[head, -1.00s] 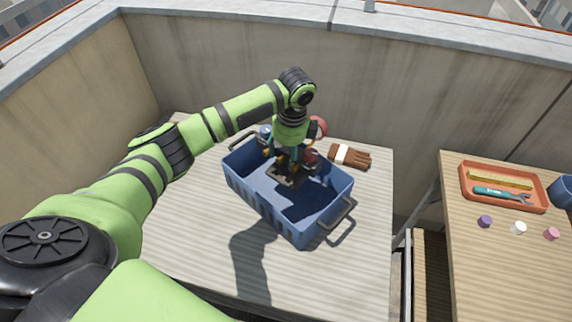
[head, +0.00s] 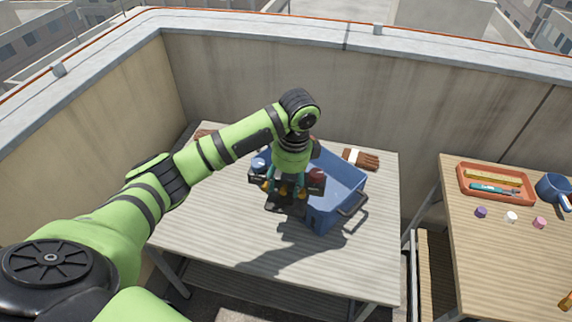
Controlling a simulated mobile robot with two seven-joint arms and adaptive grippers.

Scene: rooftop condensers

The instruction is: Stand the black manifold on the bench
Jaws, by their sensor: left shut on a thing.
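My left gripper (head: 287,188) is shut on the black manifold (head: 282,205). The manifold has a blue round part on its left and a red one (head: 317,179) on its right. It hangs in front of the near side of the blue crate (head: 345,185), which stands on the striped grey bench (head: 240,235). The gripper and wrist hide much of the manifold, and I cannot tell how far its lower edge is above the bench top. My right gripper is not in view.
A brown glove (head: 362,159) lies behind the crate. The bench's front and left are bare. A concrete parapet runs behind.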

